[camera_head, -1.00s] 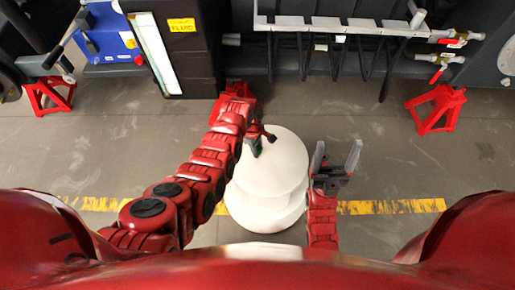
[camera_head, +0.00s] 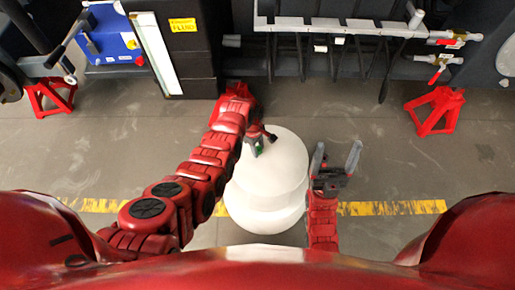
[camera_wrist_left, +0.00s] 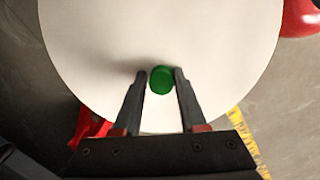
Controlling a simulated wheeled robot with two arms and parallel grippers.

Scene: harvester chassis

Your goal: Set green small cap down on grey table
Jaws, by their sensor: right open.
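The green small cap (camera_wrist_left: 162,80) is a small round piece between the fingertips of my left gripper (camera_wrist_left: 161,77) in the left wrist view. The gripper looks shut on it. The round, pale grey-white table (camera_wrist_left: 75,35) lies under the cap; whether the cap touches it is not clear. In the head view, my left gripper (camera_head: 259,145) is over the upper left part of the table (camera_head: 280,170), and the cap shows only as a little green. My right gripper (camera_head: 336,168) is open and empty, just right of the table.
Most of the table top is bare. Red jack stands (camera_head: 436,110) are on the floor at right and left. The dark harvester chassis (camera_head: 330,60), with a rack and valves, stands behind. A blue box (camera_head: 108,38) is at the upper left. A yellow line (camera_head: 390,207) crosses the floor.

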